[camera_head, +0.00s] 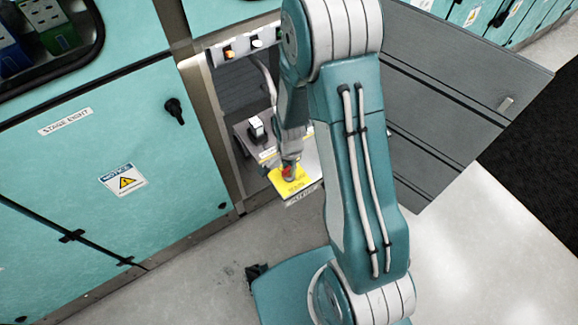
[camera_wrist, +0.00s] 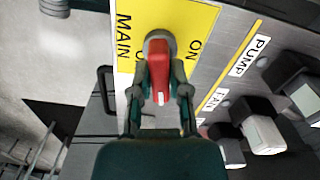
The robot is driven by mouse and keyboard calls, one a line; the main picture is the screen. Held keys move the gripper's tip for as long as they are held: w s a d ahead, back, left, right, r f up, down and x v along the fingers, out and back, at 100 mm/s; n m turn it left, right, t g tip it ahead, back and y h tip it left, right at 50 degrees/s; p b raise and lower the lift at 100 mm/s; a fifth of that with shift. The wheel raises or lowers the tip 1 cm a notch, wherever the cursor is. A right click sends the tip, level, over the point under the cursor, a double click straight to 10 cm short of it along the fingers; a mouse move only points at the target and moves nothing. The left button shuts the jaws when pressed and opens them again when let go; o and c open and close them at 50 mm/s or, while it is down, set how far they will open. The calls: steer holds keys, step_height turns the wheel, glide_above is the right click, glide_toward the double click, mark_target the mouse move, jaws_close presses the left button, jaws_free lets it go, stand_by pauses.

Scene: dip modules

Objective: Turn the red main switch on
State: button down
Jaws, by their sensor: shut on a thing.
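The red main switch (camera_wrist: 159,65) is a lever handle on a round grey hub, on a yellow plate (camera_wrist: 187,18) marked MAIN and ON. A second label left of the handle is partly hidden. The handle points down in the wrist view, toward my gripper. My gripper (camera_wrist: 160,95) is shut on the handle, one finger on each side. In the head view my gripper (camera_head: 290,158) comes down onto the switch, and only a bit of red (camera_head: 287,171) shows above the yellow plate (camera_head: 291,184).
Black-and-white switches marked PUMP (camera_wrist: 296,82) and FAN (camera_wrist: 256,128) sit right of the main switch in the wrist view. The panel is inside an open cabinet bay, with an open grey door (camera_head: 440,100) to the right and teal cabinets (camera_head: 90,150) to the left.

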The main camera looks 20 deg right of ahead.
steer(key=n, duration=1.1)
steer(key=shift+n, duration=2.1)
steer(key=shift+f, duration=0.1)
steer(key=c, duration=0.6)
jaws_free()
step_height(320, 180, up, 12)
